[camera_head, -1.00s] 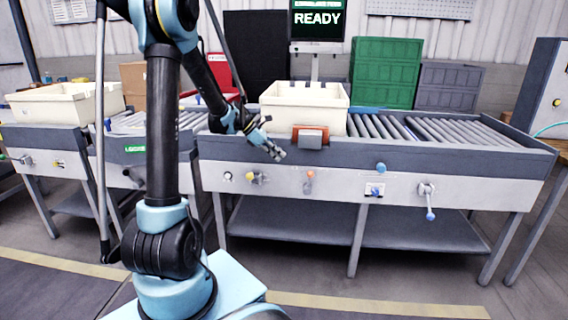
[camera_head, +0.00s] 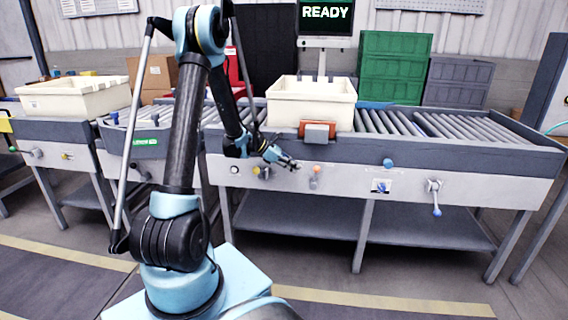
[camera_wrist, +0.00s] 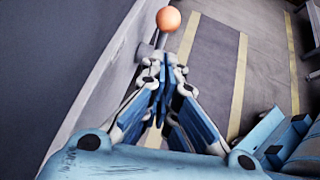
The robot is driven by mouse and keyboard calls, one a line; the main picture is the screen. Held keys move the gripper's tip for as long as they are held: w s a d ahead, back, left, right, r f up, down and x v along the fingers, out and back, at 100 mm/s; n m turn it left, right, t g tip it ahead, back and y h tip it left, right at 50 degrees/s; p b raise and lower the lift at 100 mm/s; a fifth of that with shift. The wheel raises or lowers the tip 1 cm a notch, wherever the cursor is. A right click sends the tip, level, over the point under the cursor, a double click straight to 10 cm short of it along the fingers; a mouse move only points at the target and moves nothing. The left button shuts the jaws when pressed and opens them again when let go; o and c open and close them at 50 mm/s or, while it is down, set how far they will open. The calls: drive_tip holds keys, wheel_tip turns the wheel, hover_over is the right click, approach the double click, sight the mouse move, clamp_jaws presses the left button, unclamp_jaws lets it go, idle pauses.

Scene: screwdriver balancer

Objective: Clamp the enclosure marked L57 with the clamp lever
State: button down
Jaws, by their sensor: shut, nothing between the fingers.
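A cream open bin (camera_head: 312,101) stands on the roller conveyor, behind an orange-and-grey pad (camera_head: 318,131) on the conveyor's front edge. I cannot read an L57 mark on it; it may be the enclosure. A lever with an orange ball knob (camera_head: 315,169) sits on the front panel below the pad. Its orange ball (camera_wrist: 168,19) shows in the wrist view just beyond my fingertips. My gripper (camera_head: 295,164) is shut and empty, just left of the orange knob. In the wrist view my fingers (camera_wrist: 163,67) come together near the lever's stem, and I cannot tell if they touch it.
The front panel also carries a yellow knob (camera_head: 258,171), a blue knob (camera_head: 388,163) and a blue-tipped crank lever (camera_head: 436,205). A screen (camera_head: 326,14) reads READY. Another cream bin (camera_head: 75,98) stands at the left. The floor before the conveyor is clear.

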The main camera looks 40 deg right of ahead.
drive_tip(key=shift+s+d+f, duration=0.25)
drive_tip(key=shift+s+d, duration=0.5)
drive_tip(key=shift+d, duration=0.1)
drive_tip(key=shift+s+d+f, duration=0.2)
drive_tip(key=shift+s+d, duration=0.55)
drive_tip(key=shift+d, duration=0.1)
drive_tip(key=shift+s+d+r+t+y, duration=0.3)
drive_tip(key=shift+s+d+t+y, duration=0.1)
drive_tip(key=shift+s+t, duration=0.15)
drive_tip(key=shift+s+d+r, duration=0.15)
drive_tip(key=shift+s+d, duration=0.2)
drive_tip(key=shift+s, duration=0.1)
drive_tip(key=shift+w+a, duration=0.1)
drive_tip(key=shift+w+a+r, duration=0.1)
drive_tip(key=shift+w+a, duration=0.1)
drive_tip(key=v, duration=1.3)
drive_tip(key=shift+w+a+f, duration=0.2)
drive_tip(key=shift+a+f, duration=0.05)
drive_tip(key=shift+f, duration=0.1)
